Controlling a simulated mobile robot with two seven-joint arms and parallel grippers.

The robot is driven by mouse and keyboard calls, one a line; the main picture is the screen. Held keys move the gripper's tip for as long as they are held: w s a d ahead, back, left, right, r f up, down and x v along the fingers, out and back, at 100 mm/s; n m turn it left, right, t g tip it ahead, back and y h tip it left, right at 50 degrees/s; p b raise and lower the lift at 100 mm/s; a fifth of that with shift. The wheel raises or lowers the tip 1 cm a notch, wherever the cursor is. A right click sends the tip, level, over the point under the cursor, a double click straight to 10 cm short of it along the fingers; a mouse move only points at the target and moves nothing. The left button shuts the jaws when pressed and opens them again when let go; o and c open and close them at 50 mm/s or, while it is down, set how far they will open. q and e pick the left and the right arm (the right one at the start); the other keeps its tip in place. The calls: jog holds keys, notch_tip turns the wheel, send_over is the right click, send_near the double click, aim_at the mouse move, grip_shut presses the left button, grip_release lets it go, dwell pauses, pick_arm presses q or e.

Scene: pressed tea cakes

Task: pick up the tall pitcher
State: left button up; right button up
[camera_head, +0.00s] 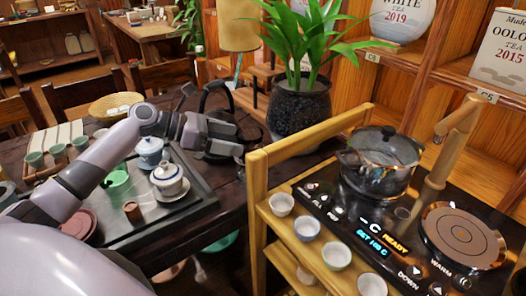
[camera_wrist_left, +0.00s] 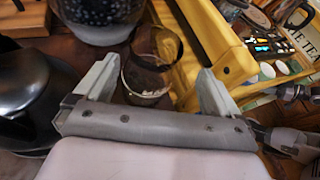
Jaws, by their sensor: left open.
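A clear glass vessel (camera_wrist_left: 148,80), likely the tall pitcher, stands on the dark table in the left wrist view. Its rim and pale lower part show. It appears between the two spread fingers of my left gripper (camera_wrist_left: 160,85), with no clear contact. In the head view, my left gripper (camera_head: 232,136) is above the table between the tea tray and the wooden stand. There, the gripper and arm hide most of what is by the fingers, and I cannot make out the glass vessel clearly.
A black kettle (camera_wrist_left: 28,95) stands close left of the gripper in the wrist view. A potted plant (camera_head: 298,102) stands behind. The wooden stand (camera_head: 257,190) rises on the right, carrying a glass pot (camera_head: 380,165). The tea tray (camera_head: 200,200) holds lidded cups.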

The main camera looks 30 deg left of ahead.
jog(key=shift+w, duration=0.45)
jog(key=shift+s+f, duration=0.15)
jog(key=shift+s, duration=0.25)
pick_arm(q)
jog(key=w+r+x, duration=0.1)
jog(key=x, duration=0.6)
jog(key=shift+w, duration=0.2)
pick_arm(e)
jog(key=shift+w, duration=0.1)
jog(key=shift+a, duration=0.1)
pick_arm(q)
jog(key=c, duration=1.7)
jog(key=shift+r, duration=0.1)
